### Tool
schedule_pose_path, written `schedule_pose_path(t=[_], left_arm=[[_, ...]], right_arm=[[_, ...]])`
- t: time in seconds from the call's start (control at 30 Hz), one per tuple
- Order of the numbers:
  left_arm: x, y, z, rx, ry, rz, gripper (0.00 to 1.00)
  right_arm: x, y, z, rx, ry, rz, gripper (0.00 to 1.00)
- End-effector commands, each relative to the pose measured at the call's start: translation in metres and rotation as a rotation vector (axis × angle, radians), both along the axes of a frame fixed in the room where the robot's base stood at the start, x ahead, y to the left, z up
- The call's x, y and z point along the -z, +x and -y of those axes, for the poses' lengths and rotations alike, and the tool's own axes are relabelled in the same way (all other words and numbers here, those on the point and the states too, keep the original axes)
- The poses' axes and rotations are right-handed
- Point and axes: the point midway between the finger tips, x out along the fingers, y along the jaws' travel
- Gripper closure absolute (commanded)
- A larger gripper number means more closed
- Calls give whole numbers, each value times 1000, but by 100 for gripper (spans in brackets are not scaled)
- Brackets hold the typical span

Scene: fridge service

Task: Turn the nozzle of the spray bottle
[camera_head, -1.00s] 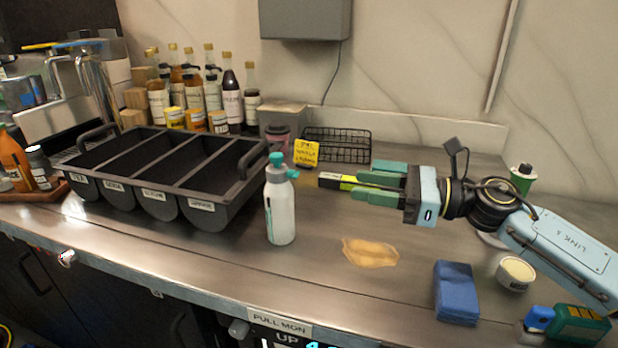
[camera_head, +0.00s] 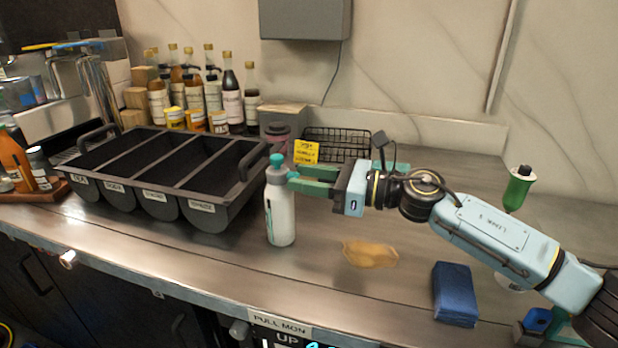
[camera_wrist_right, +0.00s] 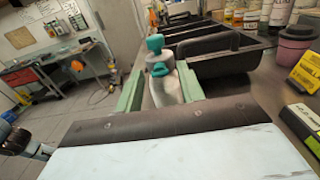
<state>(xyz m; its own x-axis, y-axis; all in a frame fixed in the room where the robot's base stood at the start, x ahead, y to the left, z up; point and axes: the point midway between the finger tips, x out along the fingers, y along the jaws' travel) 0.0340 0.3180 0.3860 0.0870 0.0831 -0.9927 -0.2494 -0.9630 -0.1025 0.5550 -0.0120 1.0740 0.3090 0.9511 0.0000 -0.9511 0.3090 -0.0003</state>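The spray bottle (camera_head: 280,212) stands upright on the steel counter, white with a teal spray head (camera_head: 277,166). My right gripper (camera_head: 296,180) reaches in from the right at the height of the bottle's top, its green fingers pointing left. In the right wrist view the bottle (camera_wrist_right: 165,88) and its teal head (camera_wrist_right: 156,56) show between the two open green fingers (camera_wrist_right: 158,90), with a gap visible on the left side. Whether the right finger touches the bottle I cannot tell. My left gripper is not in view.
A black divided bin (camera_head: 215,209) stands close left of the bottle. A yellow note (camera_head: 306,152) and a wire basket (camera_head: 337,146) are behind. The counter's front edge is near.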

Motion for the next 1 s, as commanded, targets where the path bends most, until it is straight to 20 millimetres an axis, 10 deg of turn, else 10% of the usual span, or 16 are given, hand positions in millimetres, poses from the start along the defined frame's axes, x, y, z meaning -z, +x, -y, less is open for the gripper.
schedule_pose_path(t=[0.3, 1.0], left_arm=[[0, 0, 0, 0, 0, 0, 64], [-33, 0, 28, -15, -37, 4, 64]], right_arm=[[0, 0, 0, 0, 0, 0, 100], [-3, 0, 1, 1, 98, -306, 100]])
